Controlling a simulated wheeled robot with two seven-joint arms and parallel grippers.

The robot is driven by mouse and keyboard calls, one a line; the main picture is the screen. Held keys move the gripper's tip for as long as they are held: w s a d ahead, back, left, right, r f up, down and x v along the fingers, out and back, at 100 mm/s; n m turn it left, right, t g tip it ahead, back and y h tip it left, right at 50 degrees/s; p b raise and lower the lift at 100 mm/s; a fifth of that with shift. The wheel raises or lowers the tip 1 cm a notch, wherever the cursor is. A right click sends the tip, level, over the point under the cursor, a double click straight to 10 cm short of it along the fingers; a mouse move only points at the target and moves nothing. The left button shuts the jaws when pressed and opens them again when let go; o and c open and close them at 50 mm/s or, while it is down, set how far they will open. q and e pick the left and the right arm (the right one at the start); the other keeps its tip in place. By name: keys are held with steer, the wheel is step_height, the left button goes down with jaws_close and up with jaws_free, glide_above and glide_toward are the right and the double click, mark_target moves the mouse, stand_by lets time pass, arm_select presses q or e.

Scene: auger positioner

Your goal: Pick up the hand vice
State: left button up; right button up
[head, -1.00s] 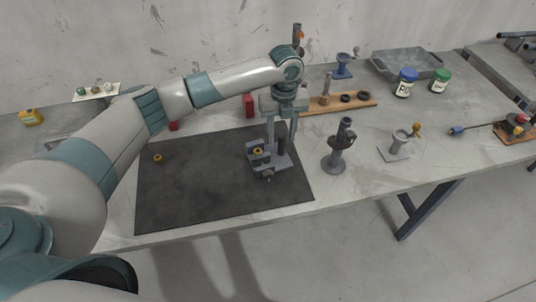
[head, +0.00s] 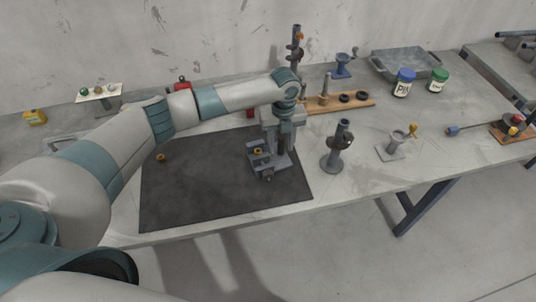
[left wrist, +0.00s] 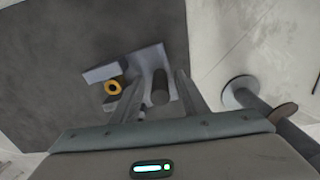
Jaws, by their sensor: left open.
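A grey vice-like device (head: 262,164) stands on the dark mat, and I take it to be the hand vice. It has a flat base, block-like jaws, a dark upright post and a yellow ring. It also shows in the left wrist view (left wrist: 101,74), with its dark post (left wrist: 160,88) between my fingers. My left gripper (head: 282,142) points down over the post side of the device, with its fingers apart. The fingers partly hide the post, and I cannot tell whether they touch it. My right gripper is not in view.
The dark mat (head: 200,195) is mostly clear, with a small yellow ring (head: 161,157) at its left. A dark stand (head: 335,155) is close on the right. A wooden rack (head: 325,105) is behind.

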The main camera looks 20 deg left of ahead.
arm_select(q)
jaws_close()
steer(key=shift+w+r, duration=0.1)
steer(key=shift+r, duration=0.05)
stand_by(1.4)
